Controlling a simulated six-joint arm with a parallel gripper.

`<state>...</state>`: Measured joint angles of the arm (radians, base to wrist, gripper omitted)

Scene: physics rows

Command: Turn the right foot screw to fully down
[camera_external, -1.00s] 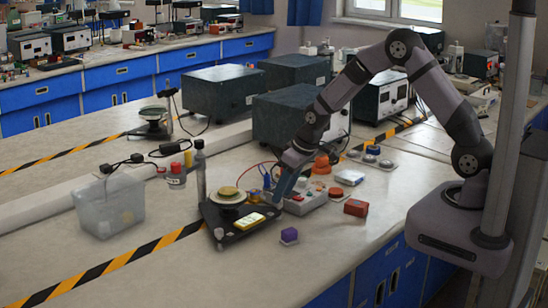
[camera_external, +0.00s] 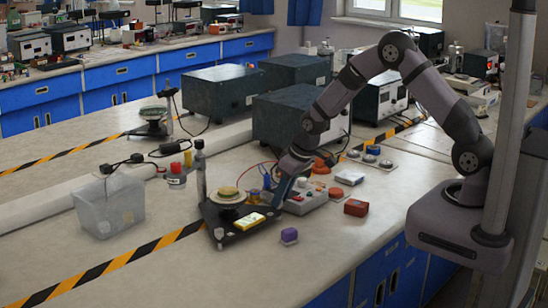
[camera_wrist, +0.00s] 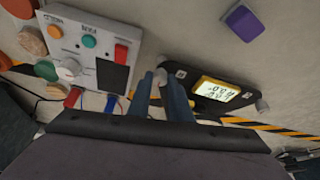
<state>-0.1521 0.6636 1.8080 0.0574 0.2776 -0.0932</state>
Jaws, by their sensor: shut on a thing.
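A black balance (camera_external: 238,228) with a round pan (camera_external: 228,196) and a lit yellow display (camera_external: 250,221) stands on the bench. In the wrist view its base lies right of centre, with the display (camera_wrist: 214,89) facing up. The right foot screw (camera_wrist: 160,75) is a grey knob at the base corner nearest my gripper. My gripper (camera_wrist: 161,84) points down there, with its two blue fingers shut on this screw. The screw's lower part is hidden. The other front foot screw (camera_wrist: 262,105) stands free at the far corner. In the external view, my gripper (camera_external: 277,203) covers the right corner.
A grey control box (camera_external: 305,199) with coloured buttons stands close to the right of my gripper. A purple block (camera_external: 289,236) and a red box (camera_external: 356,207) lie nearby. The front bench is mostly clear.

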